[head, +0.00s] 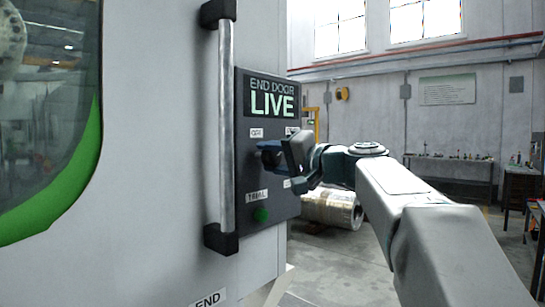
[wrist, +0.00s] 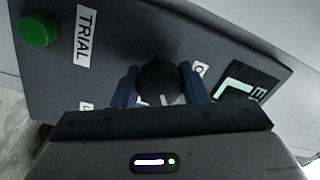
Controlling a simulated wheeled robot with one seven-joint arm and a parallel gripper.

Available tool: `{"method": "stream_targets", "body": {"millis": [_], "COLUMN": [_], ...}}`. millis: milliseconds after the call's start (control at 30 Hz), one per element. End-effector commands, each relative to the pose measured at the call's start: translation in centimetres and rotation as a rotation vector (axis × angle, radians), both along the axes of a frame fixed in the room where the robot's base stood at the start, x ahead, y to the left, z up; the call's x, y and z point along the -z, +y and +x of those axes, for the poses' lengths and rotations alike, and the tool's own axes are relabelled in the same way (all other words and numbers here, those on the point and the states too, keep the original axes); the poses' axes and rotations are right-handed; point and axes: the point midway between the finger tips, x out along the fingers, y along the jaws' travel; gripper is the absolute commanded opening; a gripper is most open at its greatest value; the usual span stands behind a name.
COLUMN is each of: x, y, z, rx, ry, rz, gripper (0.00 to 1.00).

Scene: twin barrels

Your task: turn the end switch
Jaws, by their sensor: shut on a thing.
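The end switch is a dark round knob (wrist: 160,82) on a dark grey control panel (head: 244,180). The wrist view shows the knob with a short white mark on its face. My gripper (head: 268,157) is at the panel, its blue fingers on either side of the knob and shut on it; the gripper also shows in the wrist view (wrist: 160,88). In the head view the gripper mostly hides the knob. The panel's display (head: 271,98) reads END DOOR LIVE. A label OFF (head: 257,133) is above the knob, and a label TRIAL (head: 257,195) is below it.
A green button (head: 261,215) sits under the TRIAL label. A vertical metal handle (head: 225,120) with black mounts stands just left of the panel. A metal cylinder (head: 335,208) lies on the floor behind my arm. Benches stand at the far wall.

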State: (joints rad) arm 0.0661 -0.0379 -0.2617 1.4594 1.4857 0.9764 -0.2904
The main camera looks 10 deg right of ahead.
Motion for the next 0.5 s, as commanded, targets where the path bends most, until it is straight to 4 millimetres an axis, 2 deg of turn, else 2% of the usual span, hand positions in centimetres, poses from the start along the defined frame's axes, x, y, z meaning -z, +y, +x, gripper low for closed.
{"method": "stream_targets", "body": {"millis": [500], "x": [-0.21], "y": [0.02], "z": [-0.03], "rx": [0.000], "ry": [0.261], "rz": [0.358], "gripper": [0.17]}}
